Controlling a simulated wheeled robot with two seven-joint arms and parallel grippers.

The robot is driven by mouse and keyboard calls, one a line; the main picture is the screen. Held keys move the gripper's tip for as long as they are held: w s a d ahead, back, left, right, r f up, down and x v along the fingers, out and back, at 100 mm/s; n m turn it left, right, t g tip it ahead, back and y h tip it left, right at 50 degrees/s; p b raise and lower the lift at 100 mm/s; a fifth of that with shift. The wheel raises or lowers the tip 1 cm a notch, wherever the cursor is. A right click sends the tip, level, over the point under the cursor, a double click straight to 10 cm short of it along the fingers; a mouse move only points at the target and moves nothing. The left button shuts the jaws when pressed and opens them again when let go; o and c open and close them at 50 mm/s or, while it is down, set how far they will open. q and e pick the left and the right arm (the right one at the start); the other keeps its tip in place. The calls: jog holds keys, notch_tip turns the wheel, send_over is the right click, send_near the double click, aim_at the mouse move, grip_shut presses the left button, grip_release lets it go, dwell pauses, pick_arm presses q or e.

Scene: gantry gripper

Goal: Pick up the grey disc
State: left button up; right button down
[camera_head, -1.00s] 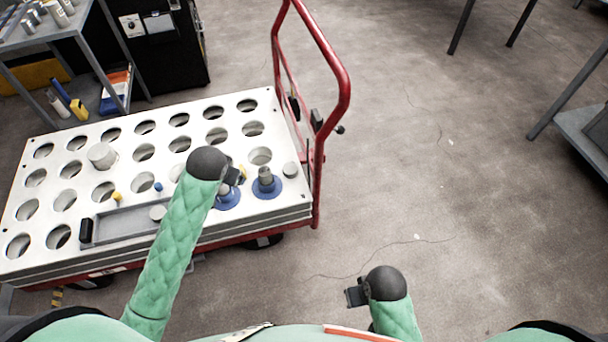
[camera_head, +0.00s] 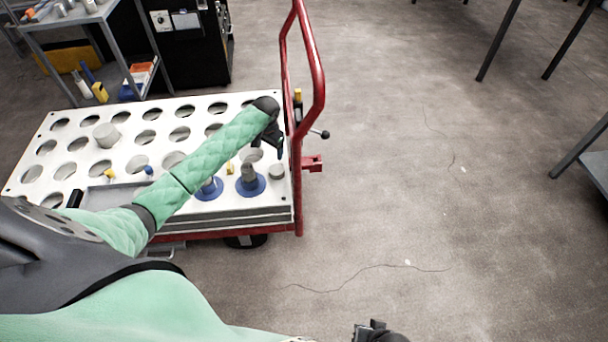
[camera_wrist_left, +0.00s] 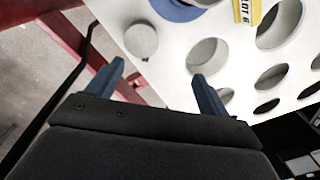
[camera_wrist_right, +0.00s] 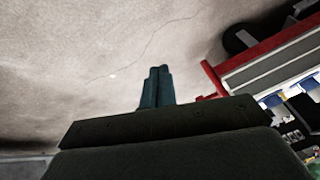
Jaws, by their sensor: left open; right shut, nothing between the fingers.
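A small grey disc (camera_head: 277,171) lies near the right corner of the white perforated top (camera_head: 130,170) of the cart. In the left wrist view the grey disc (camera_wrist_left: 141,41) lies beyond the fingertips, between their lines and nearer the left finger. My left gripper (camera_head: 275,147) is open and empty, above the cart top just behind the disc; it also shows in the left wrist view (camera_wrist_left: 158,75). My right gripper (camera_wrist_right: 155,75) is shut and empty, over the floor; only part of it shows at the bottom of the head view (camera_head: 372,332).
Two blue-based posts (camera_head: 250,182) (camera_head: 209,188) stand left of the disc. The red cart handle (camera_head: 306,80) rises close to my left gripper on the right. A larger grey cylinder (camera_head: 106,135) stands farther left. The floor (camera_head: 400,200) to the right is clear.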

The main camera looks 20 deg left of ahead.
aim_at(276, 169)
pick_arm(q)
jog(key=shift+d+f+g+h, duration=0.3)
jog(key=shift+d+f, duration=0.45)
jog(key=shift+d, duration=0.35)
jog(key=shift+s+a+f, duration=0.1)
jog(key=shift+f, duration=0.2)
jog(key=shift+d+f, duration=0.2)
jog(key=shift+f, duration=0.55)
jog(key=shift+a+f, duration=0.1)
jog(key=shift+f, duration=0.45)
jog(key=shift+n, duration=0.3)
jog(key=f, duration=0.4)
jog(key=shift+s, duration=0.2)
jog(key=shift+f, duration=0.35)
jog(key=c, duration=1.2)
pick_arm(e)
jog(key=w+t, duration=0.1)
jog(key=w+r, duration=0.1)
jog(key=shift+w+d+r+t, duration=0.3)
jog(key=shift+d+t, duration=0.05)
jog(key=shift+t, duration=0.05)
pick_arm(q)
jog(key=shift+r, duration=0.15)
